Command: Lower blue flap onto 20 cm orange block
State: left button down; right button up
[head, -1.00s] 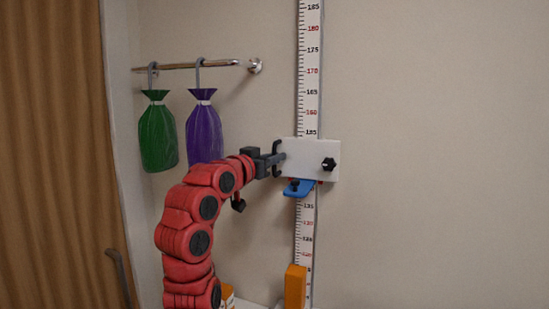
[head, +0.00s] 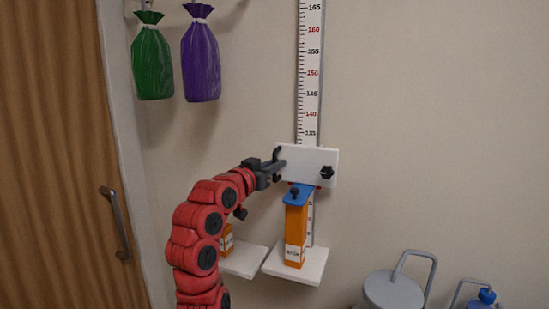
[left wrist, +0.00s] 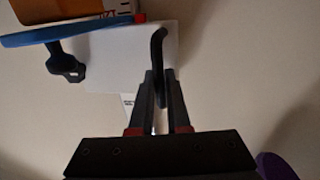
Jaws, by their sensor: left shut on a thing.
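The blue flap (head: 299,194) sticks out below the white sliding plate (head: 308,164) on the height ruler (head: 309,75). The tall orange block (head: 296,235) stands upright on a white shelf, directly under the flap. The flap is at the block's top; I cannot tell for sure whether they touch. In the left wrist view the flap (left wrist: 45,38) lies right along the edge of the orange block (left wrist: 45,12). My left gripper (head: 279,163) is shut on the dark handle (left wrist: 158,48) at the plate's left side. My right gripper is not in view.
A black knob (head: 327,172) is on the plate's right. The shelf (head: 312,266) has a second shelf (head: 243,262) beside it, with a smaller orange box (head: 227,240). Green (head: 152,60) and purple (head: 201,62) bags hang upper left. Grey container (head: 391,290) stands lower right.

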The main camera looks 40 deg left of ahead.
pick_arm(q)
jog(key=shift+f, duration=0.35)
jog(key=c, duration=0.9)
grip_release()
jog(key=s, duration=0.5)
jog(key=s+b, duration=0.1)
jog(key=s, duration=0.5)
jog(key=s+b, duration=0.1)
jog(key=s, duration=0.5)
jog(key=shift+s+d, duration=0.2)
jog(key=shift+d, duration=0.15)
